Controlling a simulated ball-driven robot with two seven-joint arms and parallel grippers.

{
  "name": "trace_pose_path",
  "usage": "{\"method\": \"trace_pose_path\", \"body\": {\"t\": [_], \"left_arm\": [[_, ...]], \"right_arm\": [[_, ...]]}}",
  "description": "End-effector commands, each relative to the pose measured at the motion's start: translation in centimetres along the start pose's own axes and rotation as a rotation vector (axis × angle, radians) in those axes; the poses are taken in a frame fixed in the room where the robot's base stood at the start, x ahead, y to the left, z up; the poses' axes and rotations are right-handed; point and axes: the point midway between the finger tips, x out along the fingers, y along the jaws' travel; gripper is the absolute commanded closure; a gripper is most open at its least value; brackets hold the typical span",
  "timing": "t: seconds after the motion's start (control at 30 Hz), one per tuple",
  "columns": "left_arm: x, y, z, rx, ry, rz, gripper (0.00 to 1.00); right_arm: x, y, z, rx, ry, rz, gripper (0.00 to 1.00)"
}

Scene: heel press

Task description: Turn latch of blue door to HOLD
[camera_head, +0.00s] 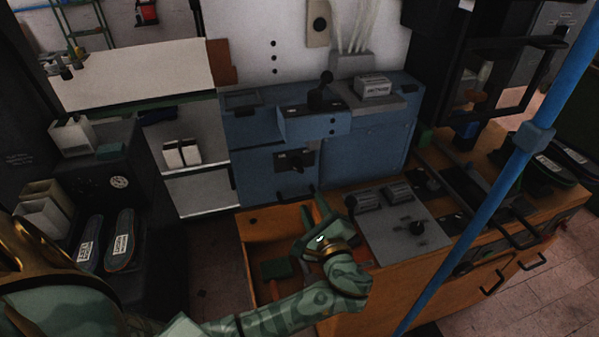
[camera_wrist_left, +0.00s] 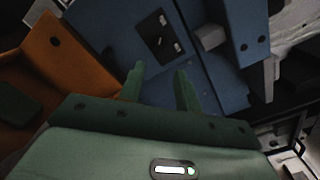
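The blue door (camera_head: 258,180) is on the front of the blue cabinet below the worktop. Its latch (camera_head: 295,161) is a dark plate with a small knob and pale labels too small to read. In the left wrist view the latch plate (camera_wrist_left: 160,37) lies beyond the fingers, and the blue door surface (camera_wrist_left: 115,28) surrounds it. My left gripper (camera_head: 314,214) is below and slightly right of the latch, apart from it. Its green fingers (camera_wrist_left: 160,78) are spread with nothing between them. My right gripper is not in view.
An open orange drawer (camera_head: 262,219) is under my left forearm. A blue box with a black lever (camera_head: 318,95) juts out above the latch. A blue pole (camera_head: 487,203) crosses the right foreground.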

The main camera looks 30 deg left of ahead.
Motion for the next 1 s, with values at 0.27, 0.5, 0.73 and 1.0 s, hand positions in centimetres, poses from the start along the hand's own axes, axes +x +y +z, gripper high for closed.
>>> {"method": "trace_pose_path", "body": {"t": [0.27, 0.5, 0.73, 1.0], "left_arm": [[7.3, 0.0, 0.1, 0.001, -0.003, -0.001, 0.66], [11.2, 0.1, -0.1, 0.001, 0.001, 0.000, 0.66], [12.2, 0.1, -0.1, 0.000, 0.003, 0.003, 0.66], [12.1, 0.1, -0.1, 0.000, 0.003, 0.002, 0.91]], "right_arm": [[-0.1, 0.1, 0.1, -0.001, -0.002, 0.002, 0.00], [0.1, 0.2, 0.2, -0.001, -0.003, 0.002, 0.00], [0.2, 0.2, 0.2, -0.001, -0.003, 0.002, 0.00], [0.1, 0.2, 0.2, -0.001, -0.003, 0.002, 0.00]]}}
